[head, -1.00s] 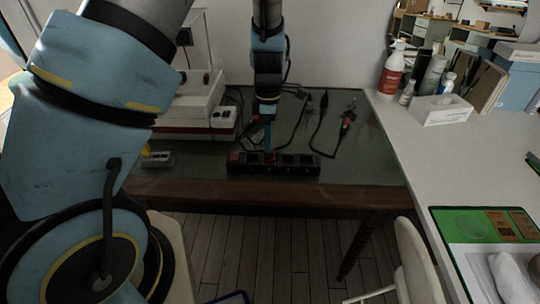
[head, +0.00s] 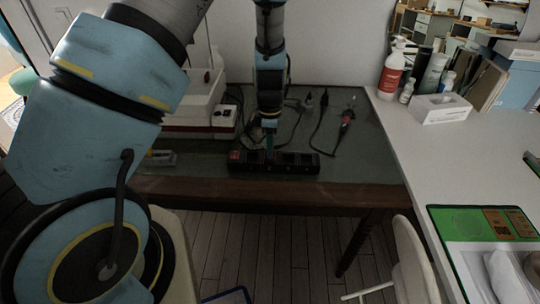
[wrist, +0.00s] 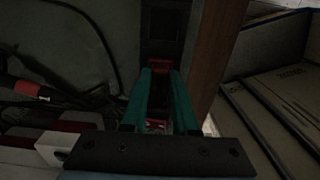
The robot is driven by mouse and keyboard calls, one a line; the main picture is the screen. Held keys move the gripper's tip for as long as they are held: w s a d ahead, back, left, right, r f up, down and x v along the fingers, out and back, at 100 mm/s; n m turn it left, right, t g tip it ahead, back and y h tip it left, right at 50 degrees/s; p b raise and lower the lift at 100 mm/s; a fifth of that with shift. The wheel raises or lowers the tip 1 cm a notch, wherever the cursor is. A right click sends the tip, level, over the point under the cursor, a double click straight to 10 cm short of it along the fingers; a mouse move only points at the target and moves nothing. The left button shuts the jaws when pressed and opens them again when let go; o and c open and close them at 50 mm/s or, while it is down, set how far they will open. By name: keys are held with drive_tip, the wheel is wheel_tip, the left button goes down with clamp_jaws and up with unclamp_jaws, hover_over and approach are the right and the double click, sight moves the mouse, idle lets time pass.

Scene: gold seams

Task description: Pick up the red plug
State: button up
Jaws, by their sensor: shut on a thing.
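The red plug (wrist: 159,66) shows as a small red patch at my fingertips in the wrist view, over the black power strip (head: 298,163). My gripper (head: 269,149) points down at the middle of the strip, its teal fingers shut on the plug. In the wrist view my gripper (wrist: 160,72) hides most of the plug, and I cannot tell whether it is still in its socket. In the head view the plug is hidden by the fingers. The strip has a red switch (head: 235,155) at its left end.
The strip lies near the wooden front edge (head: 300,195) of the dark table. A white box (head: 195,100) stands to the left. Loose black cables and a red-and-black connector (head: 347,117) lie behind. A white desk (head: 430,150) with bottles is on the right.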

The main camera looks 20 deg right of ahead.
clamp_jaws()
idle(0.8)
